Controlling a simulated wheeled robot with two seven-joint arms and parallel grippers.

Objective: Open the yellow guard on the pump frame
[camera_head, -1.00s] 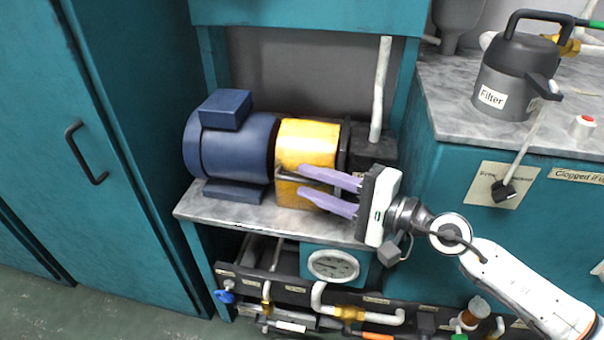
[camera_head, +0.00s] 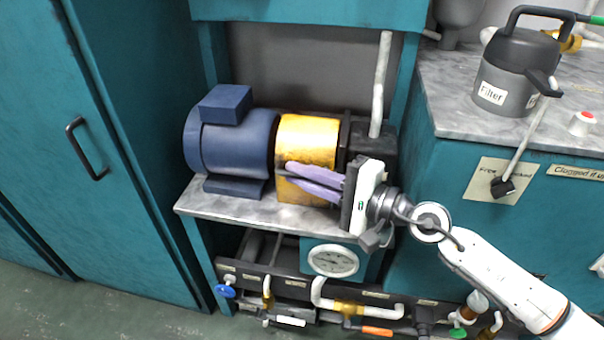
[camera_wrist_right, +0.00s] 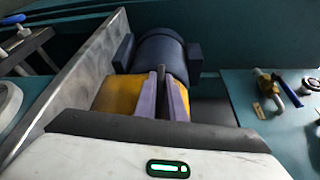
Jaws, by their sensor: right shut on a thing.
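The yellow guard (camera_head: 308,140) sits on the pump frame between the blue motor (camera_head: 236,150) and the dark pump block (camera_head: 372,140). It looks closed. My right gripper (camera_head: 290,175) reaches in from the right, its two pale purple fingers in front of the guard's face. The fingers are close together on the guard's dark handle, which they mostly hide. In the right wrist view the dark handle (camera_wrist_right: 161,78) shows between the fingers, with the yellow guard (camera_wrist_right: 118,95) beside and behind them. My left gripper is not in view.
The frame's grey shelf (camera_head: 230,207) has a bare strip in front of the motor. Below are a round gauge (camera_head: 333,261) and several pipes and valves. A counter with a filter can (camera_head: 512,75) stands at right, a teal cabinet at left.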

